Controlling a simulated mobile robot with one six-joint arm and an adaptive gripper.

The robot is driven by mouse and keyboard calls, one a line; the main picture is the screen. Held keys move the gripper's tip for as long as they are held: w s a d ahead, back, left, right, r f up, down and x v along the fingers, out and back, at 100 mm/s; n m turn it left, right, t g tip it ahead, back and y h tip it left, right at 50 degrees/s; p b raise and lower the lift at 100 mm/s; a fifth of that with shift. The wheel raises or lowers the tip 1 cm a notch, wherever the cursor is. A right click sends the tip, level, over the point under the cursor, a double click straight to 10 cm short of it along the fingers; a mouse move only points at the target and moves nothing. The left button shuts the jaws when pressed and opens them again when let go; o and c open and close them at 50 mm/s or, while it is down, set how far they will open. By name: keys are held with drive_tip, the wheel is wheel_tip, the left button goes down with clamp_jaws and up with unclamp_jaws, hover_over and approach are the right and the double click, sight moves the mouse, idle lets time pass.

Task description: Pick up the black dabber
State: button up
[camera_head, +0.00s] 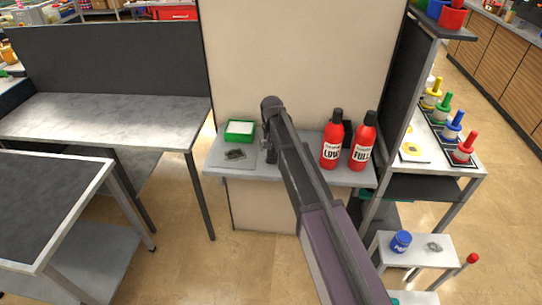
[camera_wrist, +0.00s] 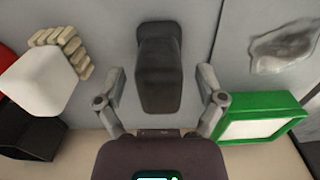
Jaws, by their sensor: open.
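The black dabber (camera_wrist: 160,70) shows in the wrist view as a dark block with a narrower upper end. It lies on the grey surface at the middle of the picture. My gripper (camera_wrist: 162,78) is open, with one finger on each side of the dabber and a visible gap on both sides. I cannot tell how far above the surface the fingertips are. In the head view my arm reaches over the grey shelf (camera_head: 219,159), and I cannot make out the dabber there.
A green tray with white filling (camera_wrist: 262,118) is close to the right finger; it also shows in the head view (camera_head: 239,130). A dark smear (camera_wrist: 284,48) lies beyond it. A white block (camera_wrist: 38,82) and beige pieces (camera_wrist: 70,42) are at left. Two red bottles, LOW (camera_head: 332,145) and FULL (camera_head: 362,146), stand right of my arm.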

drive_tip(key=shift+c, duration=0.2)
idle(0.3)
clamp_jaws()
drive_tip(key=shift+r, duration=0.15)
wheel_tip(320, 180, up, 3)
drive_tip(key=p, duration=0.3)
drive_tip(key=shift+f, duration=0.2)
drive_tip(key=s+d+r+p, duration=0.2)
drive_tip(key=s, duration=1.3)
drive_tip(key=shift+s+d, duration=0.3)
drive_tip(key=shift+s, duration=0.1)
